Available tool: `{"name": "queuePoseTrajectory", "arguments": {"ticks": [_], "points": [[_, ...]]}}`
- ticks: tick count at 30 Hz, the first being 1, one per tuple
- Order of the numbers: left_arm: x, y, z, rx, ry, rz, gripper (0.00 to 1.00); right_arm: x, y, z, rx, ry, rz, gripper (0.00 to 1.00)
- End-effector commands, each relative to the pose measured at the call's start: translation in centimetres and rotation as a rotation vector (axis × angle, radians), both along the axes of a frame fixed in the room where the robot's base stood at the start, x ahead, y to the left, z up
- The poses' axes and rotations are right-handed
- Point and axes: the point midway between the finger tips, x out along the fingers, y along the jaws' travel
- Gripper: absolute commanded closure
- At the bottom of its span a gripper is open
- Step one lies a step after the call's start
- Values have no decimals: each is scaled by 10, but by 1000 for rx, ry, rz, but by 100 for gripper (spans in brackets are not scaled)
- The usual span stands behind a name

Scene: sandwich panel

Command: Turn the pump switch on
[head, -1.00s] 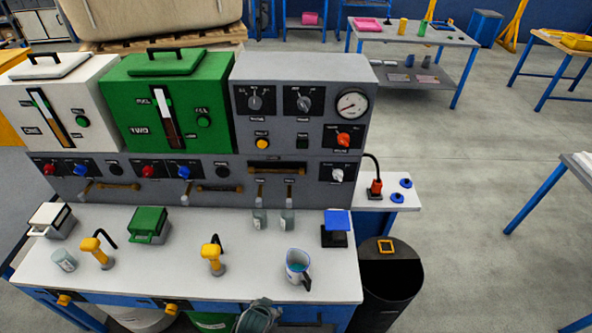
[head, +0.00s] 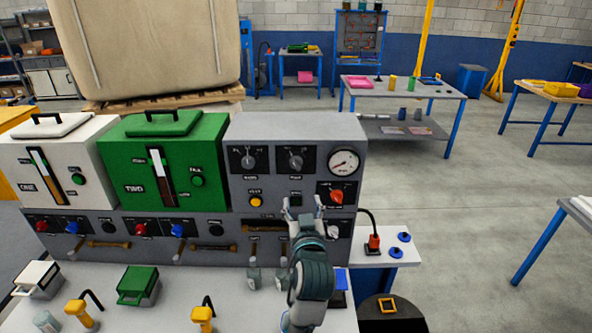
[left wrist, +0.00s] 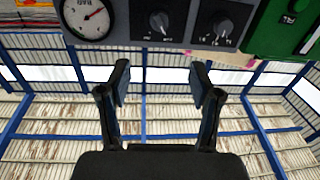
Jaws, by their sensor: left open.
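The grey control panel (head: 300,130) stands at the back of the bench. It carries two black rotary knobs, a round gauge (head: 343,163), a yellow button (head: 256,197), an orange-red rotary switch (head: 337,196) and a white knob (head: 334,229). The labels are too small to read, so I cannot tell which one is the pump switch. My left gripper (head: 303,205) is open and empty, pointing up before the panel's lower part, left of the orange-red switch. In the left wrist view, the open fingers (left wrist: 160,80) show below the inverted gauge (left wrist: 88,17) and knobs. My right gripper is not in view.
White (head: 55,165) and green (head: 165,165) dispenser boxes stand left of the panel. Small white and green containers and yellow-handled tools are on the bench top. A side shelf (head: 375,256) with a red plug (head: 374,243) and a black bin (head: 390,315) are at the right.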

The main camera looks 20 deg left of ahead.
Motion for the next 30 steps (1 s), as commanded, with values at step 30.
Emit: {"name": "queuePoseTrajectory", "arguments": {"ticks": [30], "points": [[159, 61, -1, 0, 2, 1, 36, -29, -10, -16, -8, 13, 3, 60]]}}
